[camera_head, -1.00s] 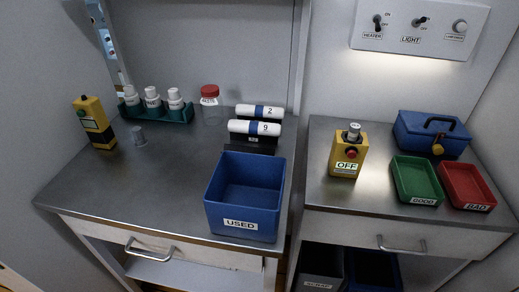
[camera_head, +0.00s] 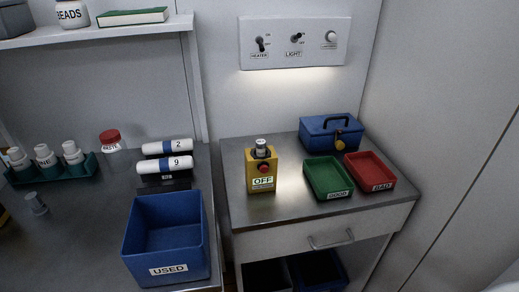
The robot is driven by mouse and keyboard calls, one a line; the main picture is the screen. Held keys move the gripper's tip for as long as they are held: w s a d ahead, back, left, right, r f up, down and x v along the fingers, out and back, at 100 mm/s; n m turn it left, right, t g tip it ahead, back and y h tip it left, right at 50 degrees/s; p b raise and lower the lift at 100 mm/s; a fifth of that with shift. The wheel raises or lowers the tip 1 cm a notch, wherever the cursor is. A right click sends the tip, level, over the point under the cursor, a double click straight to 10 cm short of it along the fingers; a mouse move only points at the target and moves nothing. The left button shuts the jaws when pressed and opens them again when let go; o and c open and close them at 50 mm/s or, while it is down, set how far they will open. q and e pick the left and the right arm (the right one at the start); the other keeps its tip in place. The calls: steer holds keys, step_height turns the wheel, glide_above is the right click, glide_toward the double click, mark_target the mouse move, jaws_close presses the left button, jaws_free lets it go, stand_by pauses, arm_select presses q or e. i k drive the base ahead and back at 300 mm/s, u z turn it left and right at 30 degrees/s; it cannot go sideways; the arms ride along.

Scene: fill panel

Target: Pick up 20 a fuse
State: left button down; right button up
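I cannot make out any thing marked as a 20 A fuse. A blue lidded box (camera_head: 331,133) with a dark handle and a yellow piece on its front stands shut at the back of the right counter; its inside is hidden. A green tray labelled GOOD (camera_head: 328,177) and a red tray labelled BAD (camera_head: 370,172) sit in front of it and look empty. A yellow box labelled OFF (camera_head: 261,168) with a red button and a pale cylinder on top stands to their left. Neither gripper is in view.
A blue bin labelled USED (camera_head: 167,238) stands on the left counter. White rolls marked 2 and 9 (camera_head: 166,156), a red-lidded jar (camera_head: 112,145) and a green rack of white bottles (camera_head: 48,166) are behind it. A switch panel (camera_head: 295,42) is on the wall.

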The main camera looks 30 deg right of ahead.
mark_target(261, 144)
steer(key=k, duration=0.5)
steer(key=z, duration=1.3)
steer(key=i, duration=0.5)
steer(key=u, duration=0.55)
